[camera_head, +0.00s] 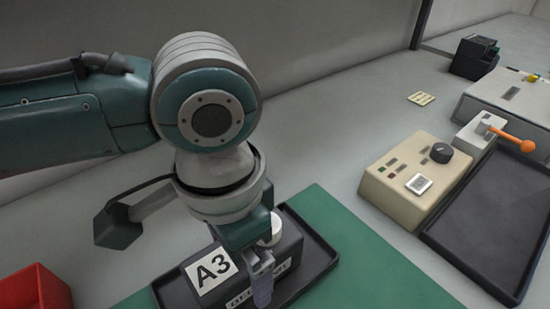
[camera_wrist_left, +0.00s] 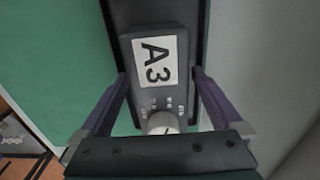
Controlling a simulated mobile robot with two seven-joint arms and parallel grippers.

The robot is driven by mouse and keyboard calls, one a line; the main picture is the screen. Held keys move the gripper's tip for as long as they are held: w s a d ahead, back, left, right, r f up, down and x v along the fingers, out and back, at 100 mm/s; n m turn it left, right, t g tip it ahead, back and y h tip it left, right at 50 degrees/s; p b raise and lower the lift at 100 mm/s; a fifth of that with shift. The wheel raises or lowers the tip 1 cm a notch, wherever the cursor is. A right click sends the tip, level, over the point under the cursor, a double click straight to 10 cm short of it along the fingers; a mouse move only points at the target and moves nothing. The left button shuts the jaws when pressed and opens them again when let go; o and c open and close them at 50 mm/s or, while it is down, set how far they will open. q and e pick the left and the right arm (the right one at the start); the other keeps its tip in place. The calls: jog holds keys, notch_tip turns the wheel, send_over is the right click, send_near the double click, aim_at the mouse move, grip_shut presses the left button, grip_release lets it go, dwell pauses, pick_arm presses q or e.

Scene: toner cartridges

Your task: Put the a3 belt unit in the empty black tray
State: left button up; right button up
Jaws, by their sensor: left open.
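The A3 belt unit (camera_head: 288,258) is a dark block with a white A3 label and a pale round knob. It lies in a black tray (camera_head: 322,258) on the green mat. In the left wrist view, the unit (camera_wrist_left: 157,93) lies between the two purple fingers. My left gripper (camera_head: 262,284) is open and low over the unit, with one finger on each side; contact cannot be told. Its open fingers also show in the left wrist view (camera_wrist_left: 160,76). Another black tray (camera_head: 490,215), at the right, is empty. My right gripper is not in view.
A beige control box (camera_head: 408,180) with a black knob stands left of the empty tray. An orange-handled lever (camera_head: 500,132) stands behind that tray. A red bin (camera_head: 35,290) is at the lower left. The green mat (camera_head: 375,275) is clear right of the unit.

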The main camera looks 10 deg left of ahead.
pick_arm(q)
notch_tip(320, 180, up, 11)
jog(key=shift+r+p, duration=0.15)
jog(key=shift+p, duration=1.1)
jog(key=s+d+f+n+t+h, duration=0.2)
jog(key=s+d+h, duration=0.2)
jog(key=s, duration=0.1)
jog(key=s+a+f+n+t+y, duration=0.1)
jog(key=s+a, duration=0.5)
jog(key=a, duration=0.7)
jog(key=f+n+y, duration=0.1)
jog(key=n+y, duration=0.1)
jog(key=shift+s+f+n+t+y, duration=0.15)
jog(key=shift+s+n+t+y, duration=0.15)
jog(key=shift+y, duration=0.1)
notch_tip(320, 180, up, 47)
jog(key=p, duration=4.6)
jog(key=shift+f+p, duration=0.15)
jog(key=shift+p, duration=0.2)
jog(key=shift+d, duration=0.1)
